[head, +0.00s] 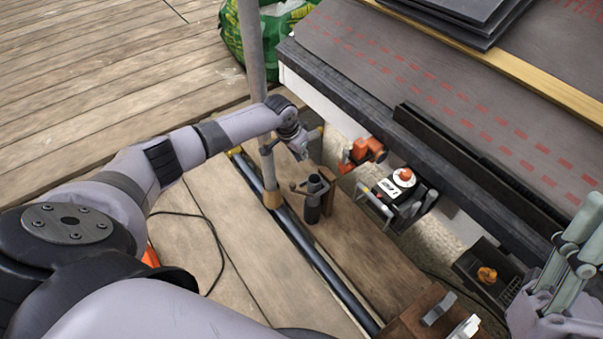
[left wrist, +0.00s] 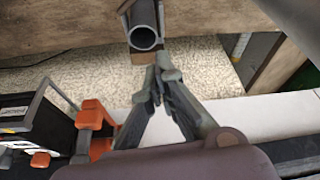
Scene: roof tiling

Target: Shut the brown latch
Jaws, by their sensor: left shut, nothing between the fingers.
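I cannot pick out the brown latch for certain. A brown box (head: 402,318) with two silver clips (head: 438,308) sits at the bottom of the head view, far from my left gripper. My left gripper (head: 303,153) points down above the gap between the plank and the roof edge. In the left wrist view its fingertips (left wrist: 162,66) meet with nothing between them. Just beyond them is the open end of a dark tube (left wrist: 144,38).
An orange tool (head: 360,152), a black box with a white label (head: 402,183) and a dark tray (head: 485,270) line the roof edge. A metal pole (head: 254,50) stands close to my left wrist. The roof slab (head: 400,75) overhangs on the right. Deck boards at left are clear.

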